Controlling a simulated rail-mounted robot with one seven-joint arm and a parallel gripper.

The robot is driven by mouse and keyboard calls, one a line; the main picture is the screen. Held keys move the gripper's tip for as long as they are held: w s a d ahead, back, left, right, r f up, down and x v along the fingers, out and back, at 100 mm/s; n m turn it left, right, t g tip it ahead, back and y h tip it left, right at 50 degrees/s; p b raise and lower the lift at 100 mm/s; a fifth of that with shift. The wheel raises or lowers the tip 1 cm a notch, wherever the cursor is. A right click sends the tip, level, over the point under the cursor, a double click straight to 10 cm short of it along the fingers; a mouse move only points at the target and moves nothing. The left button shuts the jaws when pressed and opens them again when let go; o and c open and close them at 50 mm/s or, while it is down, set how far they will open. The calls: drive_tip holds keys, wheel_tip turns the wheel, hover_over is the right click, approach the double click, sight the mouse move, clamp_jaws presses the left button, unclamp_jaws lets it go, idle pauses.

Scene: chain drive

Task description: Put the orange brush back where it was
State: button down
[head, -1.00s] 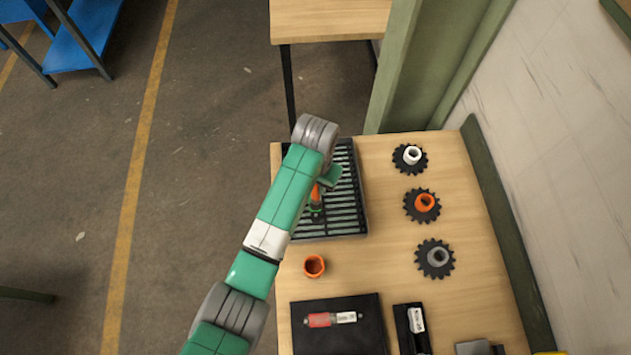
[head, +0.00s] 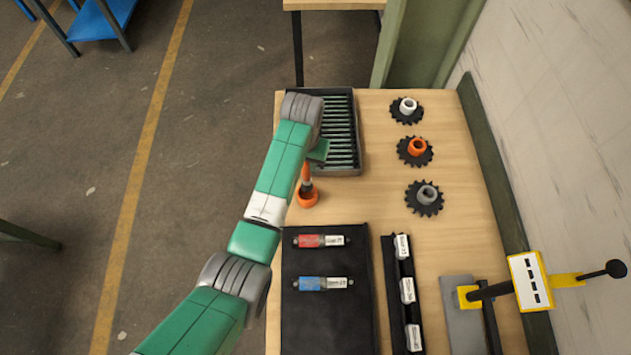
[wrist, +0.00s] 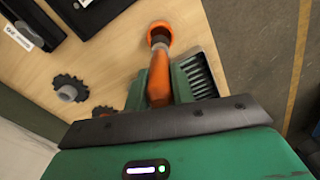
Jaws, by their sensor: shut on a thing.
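My gripper (wrist: 158,92) is shut on the orange brush (wrist: 159,74), around its handle. In the head view the brush (head: 306,172) hangs roughly upright below my gripper, its lower end at the mouth of the orange cup (head: 307,198). The cup also shows in the wrist view (wrist: 160,32), where the brush's far end overlaps its opening. I cannot tell whether the tip is inside the cup or just above it. The cup stands on the wooden table in front of the slatted tray. My gripper's fingers are partly hidden by my arm in the head view.
The dark slatted tray (head: 341,172) lies behind the cup. Three sprockets with white (head: 407,106), orange (head: 417,150) and grey (head: 426,198) hubs lie to the right. A black mat (head: 325,320) with red and blue markers lies in front, beside a black label strip (head: 391,282).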

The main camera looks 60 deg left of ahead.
sight(306, 180)
wheel_tip(306, 180, down, 5)
drive_tip(key=shift+a+r, duration=0.1)
drive_tip(key=shift+f+b, duration=0.35)
drive_tip(key=shift+f, duration=1.8)
drive_tip(key=shift+f, duration=0.15)
drive_tip(key=c, duration=1.2)
unclamp_jaws()
wheel_tip(306, 180, up, 12)
drive_tip(key=shift+r+p, duration=0.25)
drive_tip(key=shift+p, duration=0.1)
